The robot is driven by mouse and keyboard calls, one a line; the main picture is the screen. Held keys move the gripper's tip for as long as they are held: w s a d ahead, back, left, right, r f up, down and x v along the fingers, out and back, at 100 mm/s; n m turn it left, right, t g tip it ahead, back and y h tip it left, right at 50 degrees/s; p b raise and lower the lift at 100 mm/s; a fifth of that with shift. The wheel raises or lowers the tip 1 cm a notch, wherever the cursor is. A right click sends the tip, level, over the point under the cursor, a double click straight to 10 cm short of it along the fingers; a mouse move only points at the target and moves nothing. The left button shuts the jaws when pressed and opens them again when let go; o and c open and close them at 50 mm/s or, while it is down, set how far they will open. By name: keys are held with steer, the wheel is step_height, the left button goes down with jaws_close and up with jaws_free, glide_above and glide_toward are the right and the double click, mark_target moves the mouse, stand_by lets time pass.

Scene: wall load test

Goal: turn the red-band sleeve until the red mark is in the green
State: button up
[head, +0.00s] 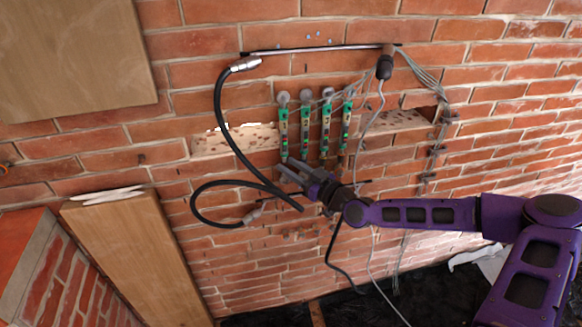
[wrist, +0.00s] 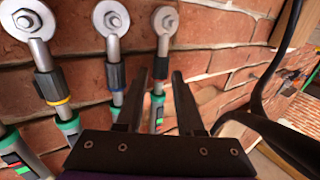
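Several green-bodied rods hang side by side on the brick wall, the leftmost (head: 283,128) nearest my gripper (head: 283,166). In the wrist view, my gripper (wrist: 159,75) is open, its dark fingers on either side of the outermost rod's black sleeve (wrist: 160,68). I cannot tell if they touch it. No red band is clear on this sleeve. One neighbouring sleeve (wrist: 52,86) has a yellow band and the other (wrist: 116,78) a blue one. The nearest rod's mark is too small to read.
A black hose (head: 222,120) loops down the wall left of the rods. Grey cables (head: 420,72) and a hanging black plug (head: 384,68) are to the right. A wooden board (head: 135,250) leans at lower left.

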jaws_close()
steer(key=shift+s+a+r+t, duration=0.1)
steer(key=shift+s+a+t, duration=0.1)
steer(key=shift+t, duration=0.1)
steer(key=shift+m+t+h+p, duration=0.3)
steer(key=shift+m+t+h, duration=0.2)
steer(key=shift+m+h, duration=0.25)
jaws_free()
steer(key=shift+d, duration=0.2)
steer(key=v, duration=1.7)
steer(key=shift+s+b, duration=0.2)
steer(key=shift+b, duration=0.25)
